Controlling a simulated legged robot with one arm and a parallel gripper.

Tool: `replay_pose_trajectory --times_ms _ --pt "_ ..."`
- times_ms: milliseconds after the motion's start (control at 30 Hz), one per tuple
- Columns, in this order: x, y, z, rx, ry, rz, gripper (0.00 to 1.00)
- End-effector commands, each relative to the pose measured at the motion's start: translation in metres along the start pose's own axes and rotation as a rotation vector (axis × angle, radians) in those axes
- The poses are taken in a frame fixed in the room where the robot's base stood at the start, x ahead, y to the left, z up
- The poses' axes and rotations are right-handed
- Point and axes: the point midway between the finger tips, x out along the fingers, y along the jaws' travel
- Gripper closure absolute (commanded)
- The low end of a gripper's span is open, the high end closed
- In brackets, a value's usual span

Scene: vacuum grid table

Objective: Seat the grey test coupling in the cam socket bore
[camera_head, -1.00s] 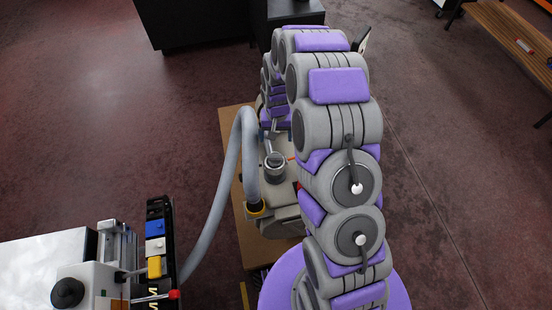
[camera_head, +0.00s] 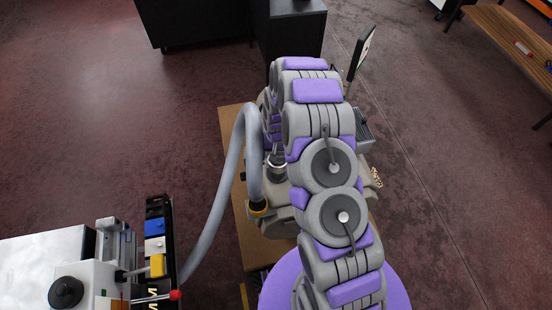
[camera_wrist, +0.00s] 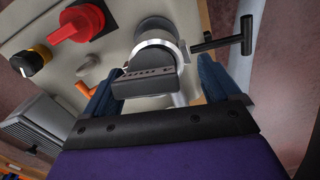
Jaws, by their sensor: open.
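In the wrist view my gripper (camera_wrist: 160,88) is open, with a blue finger on each side. A dark grey slotted block (camera_wrist: 148,78) shows between the fingers; I cannot tell whether it touches them. Just beyond it is a grey cylinder with a bright silver ring (camera_wrist: 158,45), upper middle. I cannot tell which part is the test coupling and which the cam socket, or whether one sits in the other. In the head view a round grey fitting with a silver ring (camera_head: 277,168) stands left of my arm. My gripper's fingers are hidden there.
A black T-handle (camera_wrist: 228,42) stands right of the cylinder. A red knob (camera_wrist: 78,22) and a black-yellow knob (camera_wrist: 30,62) are to its left. A thick grey hose (camera_head: 222,190) arches beside the brown table (camera_head: 235,135). A white machine (camera_head: 45,262) stands lower left.

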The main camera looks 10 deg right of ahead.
Motion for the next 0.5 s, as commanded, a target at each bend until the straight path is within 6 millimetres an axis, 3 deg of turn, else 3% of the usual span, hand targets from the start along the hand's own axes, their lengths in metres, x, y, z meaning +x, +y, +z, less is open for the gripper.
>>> replay_pose_trajectory --times_ms 200,500 --pt "0.0012 0.0047 -0.0011 0.003 0.0 -0.006 0.1" --pt "0.0015 0.0008 -0.0004 0.002 0.0 0.0 0.37"
